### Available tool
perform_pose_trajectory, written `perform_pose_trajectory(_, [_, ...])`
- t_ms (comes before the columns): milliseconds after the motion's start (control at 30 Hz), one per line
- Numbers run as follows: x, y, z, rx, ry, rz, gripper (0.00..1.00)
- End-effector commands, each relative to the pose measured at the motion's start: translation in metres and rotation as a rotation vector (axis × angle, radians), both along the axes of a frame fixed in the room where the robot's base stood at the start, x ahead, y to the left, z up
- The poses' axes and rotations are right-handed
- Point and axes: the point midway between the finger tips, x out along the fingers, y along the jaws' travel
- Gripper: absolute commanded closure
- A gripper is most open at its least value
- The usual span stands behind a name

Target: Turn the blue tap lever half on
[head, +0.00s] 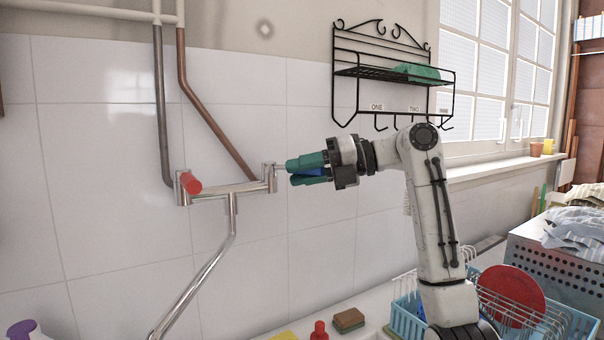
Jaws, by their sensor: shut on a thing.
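The wall tap (230,190) is a chrome mixer on white tiles, with a long spout running down to the left. A red tap lever (191,185) sits at its left end. The blue tap lever (313,173) is at the right end and shows only as a small blue patch between my fingers; most of it is hidden. My gripper (291,172) has teal fingers and reaches in from the right, pointing left at the tap's right end. One finger is above and one below the blue lever, and the gripper is shut on it.
A black wire shelf (390,72) with hooks and a green cloth (416,73) hangs above my gripper. Below right are a blue dish rack (405,300), a red plate (511,295) and a sponge (348,320). The wall left of the tap is clear.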

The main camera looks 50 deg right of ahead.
Motion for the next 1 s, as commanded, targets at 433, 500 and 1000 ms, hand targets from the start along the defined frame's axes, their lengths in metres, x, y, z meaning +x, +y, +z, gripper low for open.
perform_pose_trajectory(433, [0.000,0.000,0.000,0.000,0.001,-0.002,0.52])
perform_pose_trajectory(500, [0.000,0.000,0.000,0.000,0.001,-0.002,0.50])
perform_pose_trajectory(1000, [-0.030,-0.026,0.007,0.000,-0.001,-0.005,0.50])
